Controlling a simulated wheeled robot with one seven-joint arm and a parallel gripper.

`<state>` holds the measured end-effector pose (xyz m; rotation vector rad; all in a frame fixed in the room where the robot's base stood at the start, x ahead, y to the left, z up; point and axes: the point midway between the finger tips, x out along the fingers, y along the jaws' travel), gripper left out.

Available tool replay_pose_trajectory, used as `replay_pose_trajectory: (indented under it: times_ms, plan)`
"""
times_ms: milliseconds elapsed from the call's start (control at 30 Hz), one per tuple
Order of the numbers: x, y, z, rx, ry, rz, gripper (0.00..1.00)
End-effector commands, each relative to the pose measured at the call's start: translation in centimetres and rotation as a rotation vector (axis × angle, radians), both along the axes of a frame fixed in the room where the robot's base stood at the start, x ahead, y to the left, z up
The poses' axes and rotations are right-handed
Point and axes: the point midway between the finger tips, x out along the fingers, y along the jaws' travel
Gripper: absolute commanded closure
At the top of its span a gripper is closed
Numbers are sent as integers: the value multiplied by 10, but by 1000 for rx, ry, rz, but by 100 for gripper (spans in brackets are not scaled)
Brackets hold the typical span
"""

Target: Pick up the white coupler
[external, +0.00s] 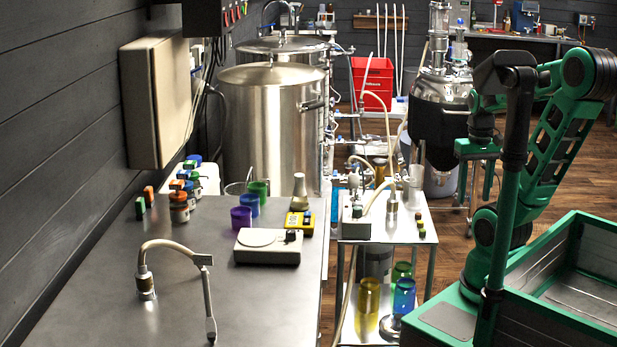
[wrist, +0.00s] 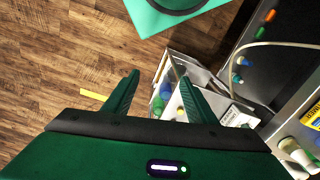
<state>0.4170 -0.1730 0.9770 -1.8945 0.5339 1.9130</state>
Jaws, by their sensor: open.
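A small whitish upright piece (external: 416,176) stands at the back right of the small metal cart (external: 408,220); it may be the white coupler, but I cannot tell for sure. My gripper (external: 476,192) points down to the right of the cart, apart from it. In the wrist view my gripper (wrist: 157,88) is open, with nothing between its fingers. The cart's pale edge (wrist: 203,72) shows beyond the right finger, which hides part of it. I cannot make out the coupler in the wrist view.
A grey box with a hose (external: 357,222) stands on the cart, with colored jars (external: 404,296) below. The steel table (external: 190,290) at left holds a scale (external: 268,246), colored cups and a curved hose (external: 170,246). A steel tank (external: 270,125) stands behind.

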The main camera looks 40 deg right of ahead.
Motion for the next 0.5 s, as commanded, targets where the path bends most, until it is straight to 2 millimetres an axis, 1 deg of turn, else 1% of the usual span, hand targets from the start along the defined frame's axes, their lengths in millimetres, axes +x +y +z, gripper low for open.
replay_pose_trajectory:
  times_ms: [267, 367, 500]
  plan:
    - [1, 0, 47, -3, -6, 0, 48]
    - [13, -1, 50, -6, -2, -26, 48]
    - [33, -3, 54, -10, -6, -70, 48]
